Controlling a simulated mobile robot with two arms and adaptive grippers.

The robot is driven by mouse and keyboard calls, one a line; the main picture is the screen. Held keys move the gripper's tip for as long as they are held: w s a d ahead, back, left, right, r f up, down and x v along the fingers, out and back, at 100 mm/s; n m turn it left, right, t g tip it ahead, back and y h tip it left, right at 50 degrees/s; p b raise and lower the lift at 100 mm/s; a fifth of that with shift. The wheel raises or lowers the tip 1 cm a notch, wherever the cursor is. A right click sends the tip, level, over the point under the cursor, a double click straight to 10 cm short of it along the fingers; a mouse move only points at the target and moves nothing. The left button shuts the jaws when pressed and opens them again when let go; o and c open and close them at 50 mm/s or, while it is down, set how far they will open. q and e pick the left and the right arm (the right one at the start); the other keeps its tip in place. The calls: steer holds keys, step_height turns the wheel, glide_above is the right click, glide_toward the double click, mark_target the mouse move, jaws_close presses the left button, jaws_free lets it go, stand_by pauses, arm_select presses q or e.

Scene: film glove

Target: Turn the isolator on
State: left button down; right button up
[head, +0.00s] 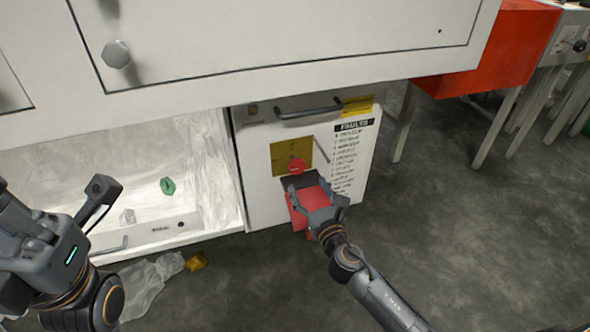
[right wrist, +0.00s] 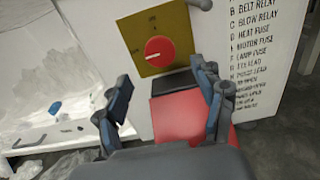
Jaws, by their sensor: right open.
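The isolator is a red round knob (head: 297,166) on a yellow square plate (head: 278,158), on the front of a white cabinet. In the right wrist view the knob (right wrist: 158,50) carries a pale pointer mark at its left side, and the small lettering on the yellow plate (right wrist: 140,28) is too blurred to read. My right gripper (head: 325,196) is open and empty, just below and in front of the knob, not touching it. In the right wrist view its two fingers (right wrist: 160,92) stand apart below the knob. My left arm shows at the lower left; its fingertips are not clear.
A red box with a dark top (head: 300,205) sits below the knob, close behind my right gripper. A grey handle (head: 308,108) and a faults list (head: 352,150) are on the cabinet front. An open white bay (head: 205,170) lies left; clear plastic (head: 150,285) lies on the floor.

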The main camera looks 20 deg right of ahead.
mark_target(298, 168)
steer(key=w+b, duration=0.2)
steer(key=w, duration=0.7)
steer(key=shift+w+a, duration=0.15)
steer(key=c, duration=1.2)
